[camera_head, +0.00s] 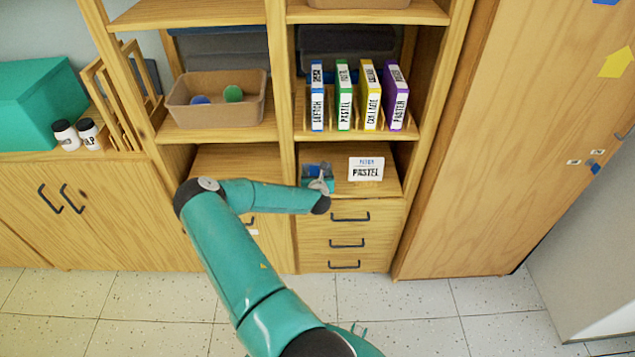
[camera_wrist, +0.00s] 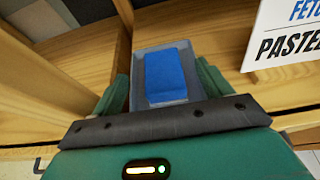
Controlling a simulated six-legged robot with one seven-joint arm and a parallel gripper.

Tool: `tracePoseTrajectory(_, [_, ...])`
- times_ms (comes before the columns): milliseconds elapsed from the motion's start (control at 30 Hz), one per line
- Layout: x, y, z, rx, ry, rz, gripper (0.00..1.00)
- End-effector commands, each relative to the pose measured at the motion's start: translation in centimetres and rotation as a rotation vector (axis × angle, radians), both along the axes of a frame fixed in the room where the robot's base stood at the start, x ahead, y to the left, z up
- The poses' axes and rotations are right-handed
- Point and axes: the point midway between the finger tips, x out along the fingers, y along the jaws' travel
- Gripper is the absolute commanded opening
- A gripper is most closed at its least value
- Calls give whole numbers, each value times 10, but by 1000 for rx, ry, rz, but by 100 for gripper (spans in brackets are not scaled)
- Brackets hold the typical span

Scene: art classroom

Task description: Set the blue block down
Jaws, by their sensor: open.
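A blue block (camera_wrist: 167,75) lies in a shallow grey tray (camera_wrist: 138,80) in the wrist view. My gripper (camera_wrist: 163,72) is open, with one green finger on each side of the tray and block. Whether the fingers touch the tray is unclear. In the head view my gripper (camera_head: 319,180) reaches into the lower right shelf compartment, left of a "PASTEL" card. A small blue patch (camera_head: 311,169) shows there beside the wrist; the arm hides most of that spot.
The "PASTEL" card (camera_head: 366,169) stands close to the right of my gripper. Several coloured binders (camera_head: 343,100) stand on the shelf above. A brown bin (camera_head: 216,115) is at upper left. Wooden dividers enclose the compartment, with drawers (camera_head: 347,240) below.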

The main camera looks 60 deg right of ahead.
Motion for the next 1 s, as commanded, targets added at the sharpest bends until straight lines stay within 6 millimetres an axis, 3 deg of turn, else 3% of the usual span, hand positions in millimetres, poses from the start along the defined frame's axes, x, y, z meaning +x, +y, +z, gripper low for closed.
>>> tracePoseTrajectory(100, [-10, 20, 9, 0, 2, -1, 78])
tracePoseTrajectory(333, [-22, 44, 20, 0, 0, 0, 78])
tracePoseTrajectory(1000, [-24, 47, 22, 0, 0, 0, 78])
